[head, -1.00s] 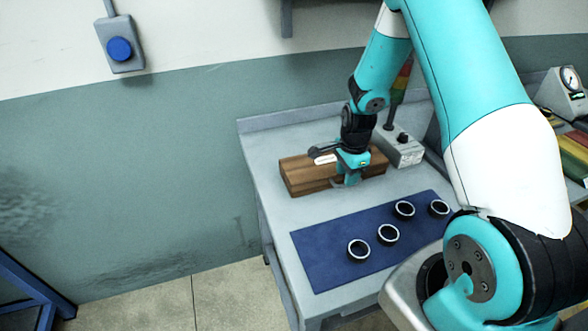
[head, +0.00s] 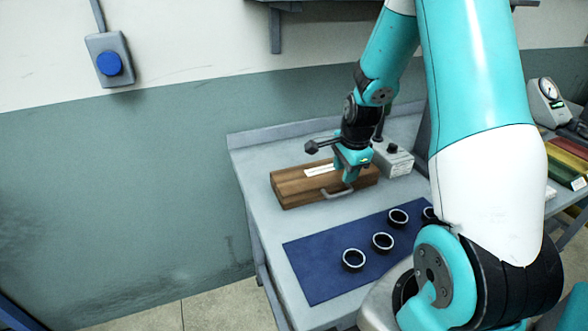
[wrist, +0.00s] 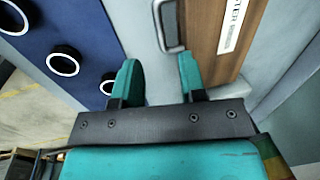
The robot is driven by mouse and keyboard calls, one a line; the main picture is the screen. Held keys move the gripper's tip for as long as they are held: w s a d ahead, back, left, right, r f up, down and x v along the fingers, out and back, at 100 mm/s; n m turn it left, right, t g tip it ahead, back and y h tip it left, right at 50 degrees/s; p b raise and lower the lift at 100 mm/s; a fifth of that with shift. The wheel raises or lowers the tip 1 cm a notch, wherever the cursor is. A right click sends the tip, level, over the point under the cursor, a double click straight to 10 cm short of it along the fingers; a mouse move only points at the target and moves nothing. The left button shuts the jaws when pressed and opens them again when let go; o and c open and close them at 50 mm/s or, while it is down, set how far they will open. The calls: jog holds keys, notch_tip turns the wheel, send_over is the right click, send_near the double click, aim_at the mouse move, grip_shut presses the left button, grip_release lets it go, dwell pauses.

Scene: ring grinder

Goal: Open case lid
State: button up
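The brown wooden case (head: 292,190) lies shut on the grey table, with a pale label (head: 320,170) on its lid. Its grey metal handle (head: 338,194) is on the side facing the blue mat. My gripper (head: 348,179) is over the handle side of the case in the head view, overlapping part of it. In the wrist view the case (wrist: 204,28) is at the upper right, and the handle (wrist: 161,38) shows beyond my fingertips. My gripper (wrist: 158,75) is open there, fingers spread with nothing between them.
A blue mat (head: 318,280) with several dark rings (head: 353,260) lies in front of the case. A grey box with a black knob (head: 396,161) stands behind it to the right. Colored bins (head: 562,165) and a gauge (head: 548,95) are farther right.

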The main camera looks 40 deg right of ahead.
notch_tip(320, 180, up, 9)
jog(key=s, duration=0.2)
jog(key=s+a+r+n+y+b, duration=0.1)
jog(key=a+n, duration=0.5)
jog(key=a, duration=0.3)
jog(key=s+a+r+n+y+b, duration=0.1)
jog(key=a+n+b, duration=0.1)
jog(key=a+n, duration=0.5)
jog(key=shift+s+a+r+y, duration=0.25)
jog(key=shift+s+a+y, duration=0.05)
jog(key=shift+a, duration=1.3)
